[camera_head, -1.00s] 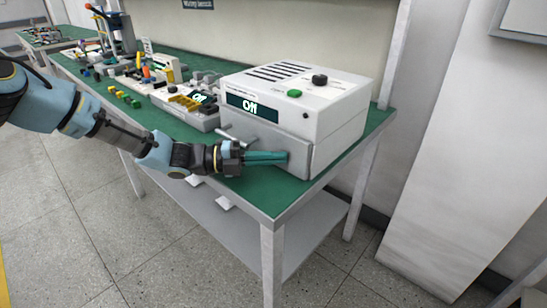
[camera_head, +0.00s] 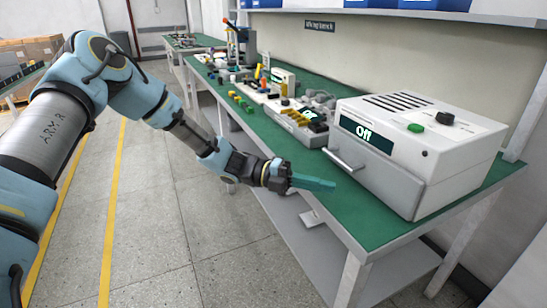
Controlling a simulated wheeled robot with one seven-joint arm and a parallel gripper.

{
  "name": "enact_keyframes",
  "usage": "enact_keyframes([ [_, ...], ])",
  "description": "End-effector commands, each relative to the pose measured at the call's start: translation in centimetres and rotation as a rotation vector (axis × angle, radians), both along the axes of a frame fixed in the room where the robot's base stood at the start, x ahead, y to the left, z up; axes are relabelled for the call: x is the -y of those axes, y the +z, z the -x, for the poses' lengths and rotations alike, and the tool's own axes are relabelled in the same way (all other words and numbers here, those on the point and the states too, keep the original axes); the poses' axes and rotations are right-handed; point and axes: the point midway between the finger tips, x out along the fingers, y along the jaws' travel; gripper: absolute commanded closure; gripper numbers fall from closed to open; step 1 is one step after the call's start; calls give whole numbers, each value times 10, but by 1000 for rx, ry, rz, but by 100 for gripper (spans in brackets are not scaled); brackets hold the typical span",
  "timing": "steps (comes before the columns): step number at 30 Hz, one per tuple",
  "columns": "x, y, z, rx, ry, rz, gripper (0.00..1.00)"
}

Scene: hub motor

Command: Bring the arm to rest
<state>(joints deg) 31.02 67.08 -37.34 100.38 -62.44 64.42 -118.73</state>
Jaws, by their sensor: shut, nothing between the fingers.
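My gripper (camera_head: 312,183) is shut and empty, with its teal fingers pointing right. It shows in front of the green-topped workbench (camera_head: 367,218), to the left of the white machine (camera_head: 420,150). My arm reaches in from the left side of the view, stretched out and sloping down to the gripper. A gap shows between the fingertips and the machine's front door with its bar handle (camera_head: 343,160). The machine's display reads "Off".
A second device (camera_head: 297,122) and several small coloured blocks (camera_head: 240,101) lie farther along the bench. Blue bins (camera_head: 403,3) stand on the shelf above. The floor (camera_head: 160,215) left of the bench is clear. Cartons (camera_head: 30,50) stand at the far left.

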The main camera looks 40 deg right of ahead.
Motion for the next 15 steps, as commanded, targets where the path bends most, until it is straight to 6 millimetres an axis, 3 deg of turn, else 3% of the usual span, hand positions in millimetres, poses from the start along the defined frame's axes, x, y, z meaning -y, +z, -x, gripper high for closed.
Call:
enact_keyframes([
  [8,-8,0,-6,57,-4,25,100],
  [11,-31,-4,-23,222,-26,97,100],
  [15,-93,-13,-68,598,-120,263,100],
])
